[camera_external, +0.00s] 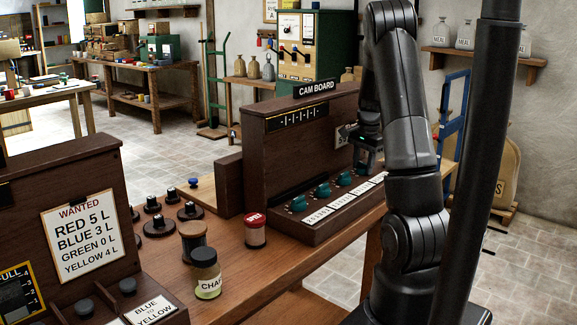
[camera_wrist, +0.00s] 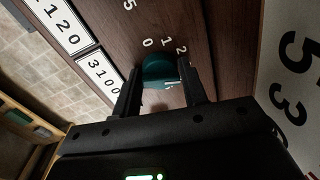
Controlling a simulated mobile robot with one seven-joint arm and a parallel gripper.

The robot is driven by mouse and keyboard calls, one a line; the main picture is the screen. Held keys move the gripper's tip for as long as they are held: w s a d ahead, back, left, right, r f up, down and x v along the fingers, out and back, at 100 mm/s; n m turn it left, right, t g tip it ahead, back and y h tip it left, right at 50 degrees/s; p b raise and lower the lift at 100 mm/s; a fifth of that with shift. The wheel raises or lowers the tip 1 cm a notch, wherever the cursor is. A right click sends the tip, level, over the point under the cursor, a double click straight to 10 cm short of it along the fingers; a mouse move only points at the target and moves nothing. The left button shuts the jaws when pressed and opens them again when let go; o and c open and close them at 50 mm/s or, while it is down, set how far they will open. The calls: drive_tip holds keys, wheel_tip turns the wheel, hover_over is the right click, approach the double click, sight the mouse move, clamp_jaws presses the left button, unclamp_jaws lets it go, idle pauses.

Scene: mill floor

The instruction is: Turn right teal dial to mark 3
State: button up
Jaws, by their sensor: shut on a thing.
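The cam board (camera_external: 300,115) is a dark wooden panel with a row of teal dials on its sloped front. Three dials show in the external view, such as the nearest left one (camera_external: 298,203); my gripper (camera_external: 368,168) is at the row's right end and hides the dial there. In the wrist view, a teal dial (camera_wrist: 160,68) sits between the fingers of my gripper (camera_wrist: 160,90), which is shut on it. White marks 0, 1 and 2 show around it, and a 5 further off. The fingers hide other marks; I cannot tell which mark the dial points to.
White number cards (camera_external: 342,200) run along the board's front edge; one reading 3100 (camera_wrist: 100,80) is beside the held dial. A red-topped jar (camera_external: 255,232), a labelled jar (camera_external: 207,275) and several dark knobs stand on the bench to the left.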

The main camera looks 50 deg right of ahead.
drive_tip(key=shift+s+d, duration=0.1)
drive_tip(key=shift+s, duration=0.1)
drive_tip(key=o, duration=0.7)
drive_tip(key=shift+c, duration=0.2)
drive_tip(key=shift+w, duration=0.1)
wheel_tip(320, 180, up, 11)
drive_tip(key=shift+s, duration=0.45)
drive_tip(key=shift+f, duration=0.15)
drive_tip(key=a+r+n+t, duration=0.1)
drive_tip(key=a+r+n, duration=0.3)
drive_tip(key=a, duration=0.7)
drive_tip(key=a+r+n+t, duration=0.1)
drive_tip(key=a+r+n, duration=0.3)
drive_tip(key=a, duration=0.6)
drive_tip(key=s+a+n+t, duration=0.1)
drive_tip(key=s+a+n, duration=0.4)
drive_tip(key=a, duration=0.4)
drive_tip(key=s+a+n+t, duration=0.1)
drive_tip(key=s+a+n, duration=0.4)
drive_tip(key=a, duration=0.4)
drive_tip(key=shift+s+f+n+t, duration=0.3)
drive_tip(key=shift+s+n+t, duration=0.1)
drive_tip(key=shift+n, duration=0.3)
